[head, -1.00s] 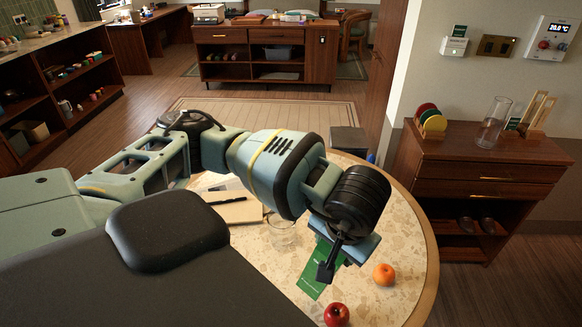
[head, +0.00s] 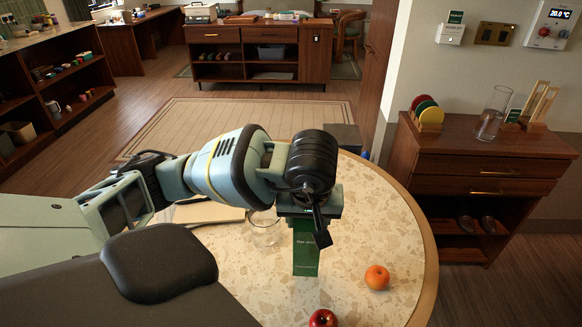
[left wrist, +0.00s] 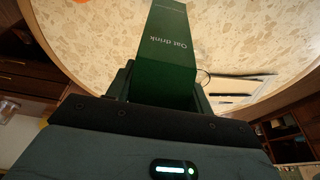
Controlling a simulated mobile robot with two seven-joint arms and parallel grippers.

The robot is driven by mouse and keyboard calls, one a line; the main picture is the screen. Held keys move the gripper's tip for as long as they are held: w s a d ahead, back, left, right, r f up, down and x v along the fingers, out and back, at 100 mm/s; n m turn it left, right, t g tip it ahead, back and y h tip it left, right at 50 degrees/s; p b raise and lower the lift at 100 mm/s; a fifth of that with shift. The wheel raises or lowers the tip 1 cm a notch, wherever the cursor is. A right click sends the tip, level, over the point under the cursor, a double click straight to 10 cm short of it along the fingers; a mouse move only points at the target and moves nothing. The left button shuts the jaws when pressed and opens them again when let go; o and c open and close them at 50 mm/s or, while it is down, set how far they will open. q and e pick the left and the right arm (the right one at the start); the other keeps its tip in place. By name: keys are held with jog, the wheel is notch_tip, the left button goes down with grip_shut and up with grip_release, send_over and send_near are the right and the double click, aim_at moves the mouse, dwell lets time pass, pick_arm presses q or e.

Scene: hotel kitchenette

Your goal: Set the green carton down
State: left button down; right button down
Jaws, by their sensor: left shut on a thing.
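The green carton (head: 306,256) is upright below my left gripper (head: 312,228) in the head view. The left gripper is shut on its upper part. In the left wrist view the carton (left wrist: 168,50) stands out between the fingers, with "Oat drink" in pale letters on its face. I cannot tell whether its base touches the speckled round table (head: 368,220). My right gripper is not in view.
An orange (head: 377,277) lies right of the carton and a red apple (head: 323,318) lies nearer the front edge. A clear glass (head: 265,228) stands close on the left, by a notebook (head: 208,213).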

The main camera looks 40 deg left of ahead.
pick_arm(q)
jog(key=w+a+f+p, duration=0.1)
jog(key=w+a+f, duration=0.3)
jog(key=w+a, duration=0.5)
jog(key=shift+w+f, duration=0.4)
jog(key=shift+w, duration=0.75)
jog(key=shift+f, duration=0.1)
jog(key=c, duration=0.6)
grip_release()
jog(key=shift+f, duration=0.1)
jog(key=v, duration=1.2)
